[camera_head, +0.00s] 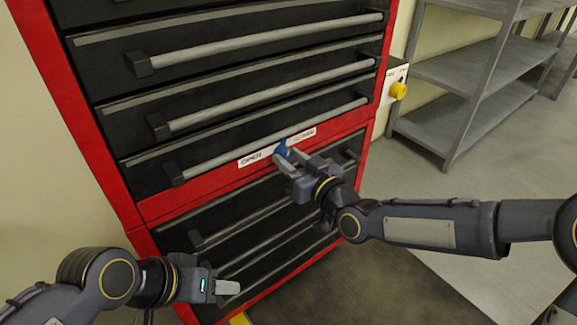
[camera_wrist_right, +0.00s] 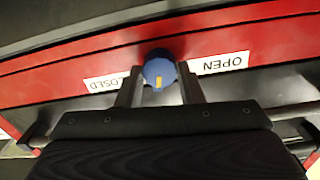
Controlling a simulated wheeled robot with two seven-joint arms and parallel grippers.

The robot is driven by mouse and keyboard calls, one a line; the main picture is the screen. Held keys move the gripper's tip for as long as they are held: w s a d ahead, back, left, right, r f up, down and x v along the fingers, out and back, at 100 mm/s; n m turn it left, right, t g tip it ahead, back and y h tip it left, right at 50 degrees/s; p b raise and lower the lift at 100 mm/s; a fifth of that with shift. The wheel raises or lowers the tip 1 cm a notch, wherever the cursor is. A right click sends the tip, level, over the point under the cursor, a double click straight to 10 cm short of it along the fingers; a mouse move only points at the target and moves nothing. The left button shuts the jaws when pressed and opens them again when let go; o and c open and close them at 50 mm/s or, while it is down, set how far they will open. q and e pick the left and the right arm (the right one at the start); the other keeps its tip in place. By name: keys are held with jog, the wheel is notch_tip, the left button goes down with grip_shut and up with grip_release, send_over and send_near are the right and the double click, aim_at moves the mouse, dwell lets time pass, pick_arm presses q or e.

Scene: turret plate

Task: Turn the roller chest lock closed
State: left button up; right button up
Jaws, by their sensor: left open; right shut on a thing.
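A red and black roller chest (camera_head: 366,160) fills the middle of the head view. Its blue lock knob (camera_head: 283,149) sits on the red band between OPEN and CLOSED labels. In the right wrist view the knob (camera_wrist_right: 159,70) is between the OPEN label (camera_wrist_right: 219,63) and the CLOSED label (camera_wrist_right: 106,86), both upside down. A yellow mark on it stands nearly upright in that view. My right gripper (camera_head: 284,160) is shut on the knob, one finger on each side. My left gripper (camera_head: 228,287) is open and empty, low in front of the lower drawers.
Long grey drawer handles (camera_head: 270,94) stick out above and below the red band. A box with a yellow knob (camera_head: 398,90) is on the chest's right side. Grey metal shelving (camera_head: 470,75) stands to the right. The floor (camera_head: 450,290) right of the chest is clear.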

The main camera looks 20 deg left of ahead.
jog(key=m+b, duration=0.1)
jog(key=m, duration=0.2)
jog(key=shift+r, duration=0.15)
jog(key=shift+a+r+m+b, duration=0.1)
jog(key=shift+m+b, duration=0.55)
jog(key=shift+m, duration=0.65)
jog(key=shift+s, duration=0.1)
jog(key=o, duration=1)
jog(key=shift+a, duration=0.1)
